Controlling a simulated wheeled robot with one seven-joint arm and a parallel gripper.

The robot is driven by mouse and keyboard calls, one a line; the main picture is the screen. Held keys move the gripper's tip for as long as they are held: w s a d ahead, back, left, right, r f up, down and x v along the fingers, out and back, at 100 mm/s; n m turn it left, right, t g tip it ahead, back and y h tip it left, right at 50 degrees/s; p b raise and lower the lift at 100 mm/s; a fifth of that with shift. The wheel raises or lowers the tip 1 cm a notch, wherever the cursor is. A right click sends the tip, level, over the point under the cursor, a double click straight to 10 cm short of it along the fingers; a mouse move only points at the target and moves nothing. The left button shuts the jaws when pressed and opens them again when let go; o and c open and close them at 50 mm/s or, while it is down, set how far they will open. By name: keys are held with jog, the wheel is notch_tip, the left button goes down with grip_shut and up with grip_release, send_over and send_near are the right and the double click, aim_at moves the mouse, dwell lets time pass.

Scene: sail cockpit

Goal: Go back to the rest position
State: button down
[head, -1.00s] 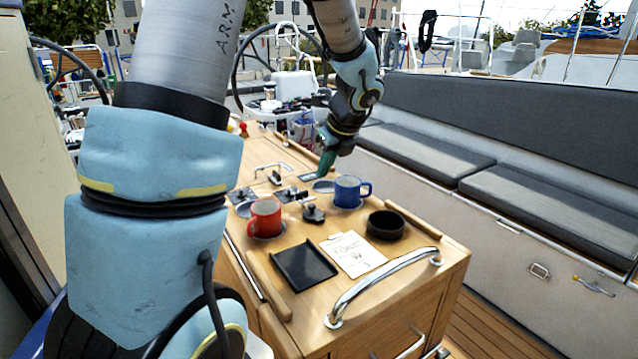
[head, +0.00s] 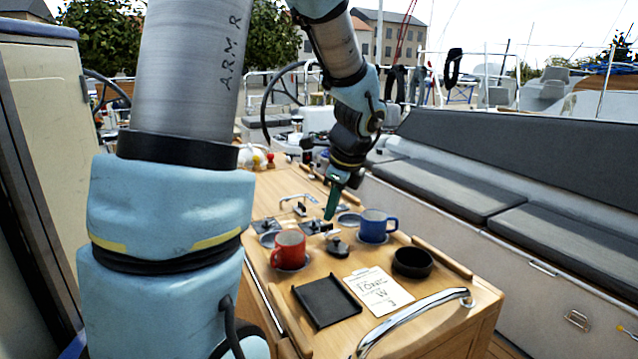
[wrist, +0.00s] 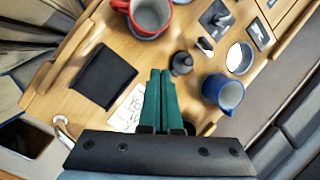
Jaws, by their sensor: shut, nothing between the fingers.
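My gripper (head: 333,204) has green fingers and hangs above the wooden cockpit table (head: 395,337), over its middle part. In the wrist view the green fingers (wrist: 160,78) lie together with nothing between them. A red mug (head: 289,249) stands upright on the table, left of the gripper in the head view. A blue mug (head: 374,226) stands upright to the right. Both mugs are apart from the fingers.
A black tray (head: 326,301), a note card (head: 378,290), a black round dish (head: 412,262) and a black knobbed piece (head: 338,247) are on the table. A chrome rail (head: 415,314) edges the near end. A cushioned bench (head: 440,183) runs along the right.

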jog(key=s+a+f+n, duration=0.2)
jog(key=s+a+n, duration=0.1)
jog(key=n, duration=0.4)
jog(key=s+a+f+n+g+h+b, duration=0.1)
jog(key=s+a+f+n, duration=0.1)
jog(key=s+a+n, duration=0.2)
jog(key=s+a+f+n+h, duration=0.1)
jog(key=s+a+f+n, duration=0.2)
jog(key=n, duration=0.8)
jog(key=shift+s+a+g+b, duration=0.4)
jog(key=shift+s+a, duration=0.3)
jog(key=shift+a, duration=0.15)
